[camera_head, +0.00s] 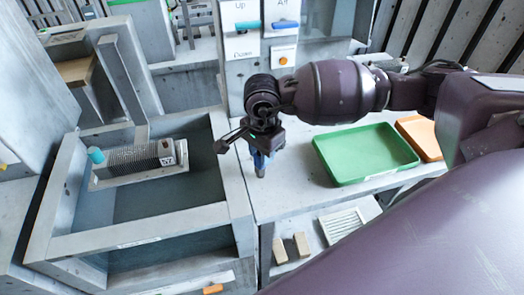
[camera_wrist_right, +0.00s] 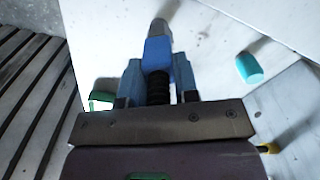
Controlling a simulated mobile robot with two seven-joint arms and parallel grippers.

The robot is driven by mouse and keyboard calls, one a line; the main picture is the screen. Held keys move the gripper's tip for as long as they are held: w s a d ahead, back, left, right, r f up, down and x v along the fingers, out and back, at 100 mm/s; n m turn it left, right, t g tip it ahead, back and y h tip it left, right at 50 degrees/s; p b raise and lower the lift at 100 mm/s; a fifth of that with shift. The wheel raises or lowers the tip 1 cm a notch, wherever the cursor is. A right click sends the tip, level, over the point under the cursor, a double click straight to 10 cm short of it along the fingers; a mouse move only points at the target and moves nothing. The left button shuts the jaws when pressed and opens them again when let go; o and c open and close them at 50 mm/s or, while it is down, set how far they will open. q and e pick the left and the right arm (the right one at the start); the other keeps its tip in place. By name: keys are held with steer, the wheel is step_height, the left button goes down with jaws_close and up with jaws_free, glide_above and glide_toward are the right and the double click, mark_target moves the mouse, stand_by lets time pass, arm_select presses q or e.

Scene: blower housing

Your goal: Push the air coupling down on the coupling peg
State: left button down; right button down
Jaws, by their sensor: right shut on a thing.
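My right gripper (camera_head: 261,158) points down over the left part of the grey bench top. It is shut on a blue part with a black ribbed section, which I take for the air coupling (camera_wrist_right: 158,52). In the right wrist view the blue fingers of the right gripper (camera_wrist_right: 157,78) stand on either side of it. A grey tip (camera_wrist_right: 160,28) extends beyond the blue block and appears in line with it. I cannot tell whether this tip is the coupling peg or part of the coupling, nor how far the two overlap. My left gripper is not in view.
A green tray (camera_head: 328,168) and an orange tray (camera_head: 437,152) are right of the gripper. At left, an open grey frame (camera_head: 150,236) holds a ribbed block (camera_head: 140,160) with a cyan knob (camera_head: 96,155). A control panel (camera_head: 240,75) stands behind. The right wrist view shows a cyan cylinder (camera_wrist_right: 249,68).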

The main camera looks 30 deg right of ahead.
steer(key=shift+f, duration=0.1)
stand_by(0.6)
steer(key=c, duration=0.8)
jaws_free()
step_height(320, 180, up, 11)
steer(key=shift+f, duration=0.1)
stand_by(0.3)
